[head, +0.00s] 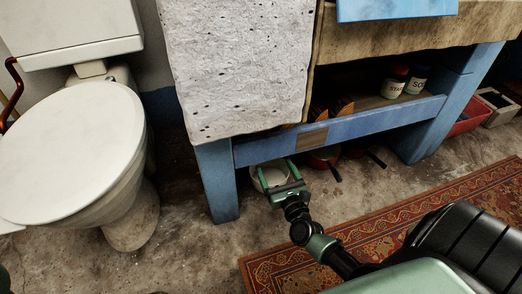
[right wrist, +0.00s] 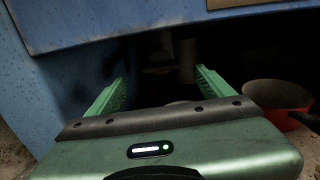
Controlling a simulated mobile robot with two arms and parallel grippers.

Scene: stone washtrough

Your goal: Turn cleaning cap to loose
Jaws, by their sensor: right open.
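My right gripper (head: 275,172) is open under the stone washtrough (head: 240,65), below the front blue rail. In the right wrist view its two green fingers (right wrist: 160,76) point into the dark space beneath the trough, with nothing held between them. A dim pipe-like shape (right wrist: 187,52) shows ahead, near the right fingertip. I cannot tell whether it carries the cleaning cap, and I cannot make out the cap in either view. My left gripper is not in view.
A blue leg (head: 216,180) stands left of the gripper, and the blue rail (head: 345,133) runs above it. A pale round vessel (head: 270,177) is by the fingers. A red pan (right wrist: 278,97) is to the right. A toilet (head: 75,140) stands left; a patterned rug (head: 385,225) lies in front.

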